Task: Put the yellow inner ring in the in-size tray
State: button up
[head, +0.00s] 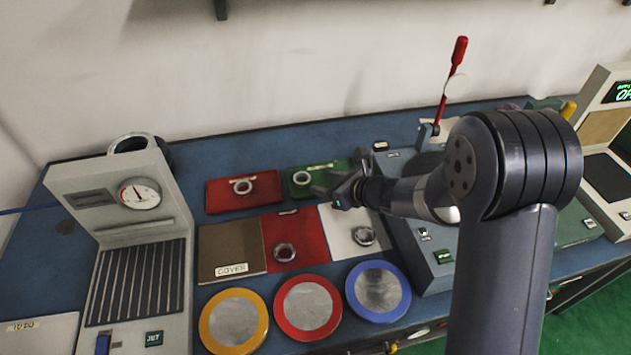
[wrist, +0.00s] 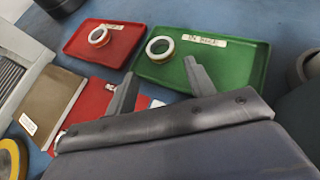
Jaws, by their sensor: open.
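The green tray (head: 330,169) stands at the back of the bench; in the wrist view its label on the tray (wrist: 235,62) seems to read "IN SIZE". A pale ring with a yellowish-brown inner edge (wrist: 160,48) lies flat inside it at the left; it also shows in the head view (head: 301,178). A similar ring (wrist: 98,37) lies in the red tray (wrist: 125,41) to the left. I cannot tell surely which ring is the yellow inner one. My gripper (head: 335,188) is open and empty, just in front of the green tray; its fingers (wrist: 160,76) are apart from the ring.
Metallic rings sit on a red mat (head: 309,237) and a white mat (head: 340,221). A brown cover (head: 230,245) lies left of them. Yellow, red and blue round pads (head: 405,297) line the front. A gauge machine (head: 135,230) stands left; a grey device (head: 425,268) stands right.

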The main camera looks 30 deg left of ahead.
jog(key=shift+v, duration=1.95)
jog(key=shift+o, duration=0.3)
